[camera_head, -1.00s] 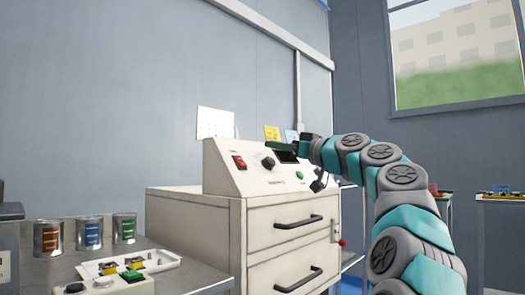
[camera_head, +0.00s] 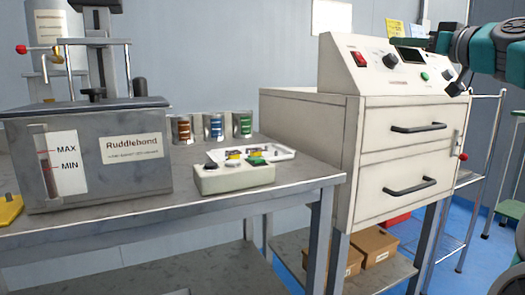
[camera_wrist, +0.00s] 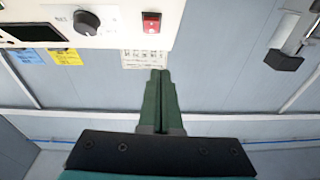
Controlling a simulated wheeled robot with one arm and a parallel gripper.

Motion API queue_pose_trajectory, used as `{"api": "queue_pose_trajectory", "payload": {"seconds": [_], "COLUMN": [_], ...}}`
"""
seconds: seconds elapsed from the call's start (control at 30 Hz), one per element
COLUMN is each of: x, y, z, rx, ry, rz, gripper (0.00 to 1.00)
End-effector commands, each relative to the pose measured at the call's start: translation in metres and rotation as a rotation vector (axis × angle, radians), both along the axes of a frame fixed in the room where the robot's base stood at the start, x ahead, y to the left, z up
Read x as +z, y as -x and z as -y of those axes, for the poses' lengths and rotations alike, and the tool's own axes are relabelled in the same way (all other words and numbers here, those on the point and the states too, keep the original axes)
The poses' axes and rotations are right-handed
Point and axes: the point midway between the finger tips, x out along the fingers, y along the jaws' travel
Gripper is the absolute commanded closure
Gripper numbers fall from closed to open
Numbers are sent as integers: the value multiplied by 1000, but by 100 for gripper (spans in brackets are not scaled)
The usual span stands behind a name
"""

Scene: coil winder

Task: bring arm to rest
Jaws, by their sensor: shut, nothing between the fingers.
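My arm (camera_head: 487,48) reaches in from the right edge of the head view, in front of the cream control console (camera_head: 340,65). My gripper (camera_head: 402,42) shows there as dark green fingers near the console's dark display. In the wrist view my gripper (camera_wrist: 160,76) has its two green fingers together with nothing between them. Its tips appear over the lower edge of a white wall sheet (camera_wrist: 145,59). The console's red switch (camera_wrist: 151,22) and black knob (camera_wrist: 87,21) appear above them. I cannot tell whether the fingers touch anything.
A grey tank (camera_head: 95,165) and a button box (camera_head: 230,178) stand on the left bench (camera_head: 120,222). Drawers (camera_head: 405,150) are under the console. A wire rack (camera_head: 470,180) stands at right.

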Motion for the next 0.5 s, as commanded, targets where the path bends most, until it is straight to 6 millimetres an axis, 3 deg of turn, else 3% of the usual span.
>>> {"api": "queue_pose_trajectory", "payload": {"seconds": [0.13,0.27,0.37,0.5], "x": [-31,-82,-126,-192], "y": [-12,-10,3,37], "z": [-69,-140,-187,-241], "rx": [101,182,222,246], "ry": [-21,-25,-12,22], "rz": [-174,-383,-545,-774], "gripper": [100,100,100,100]}}
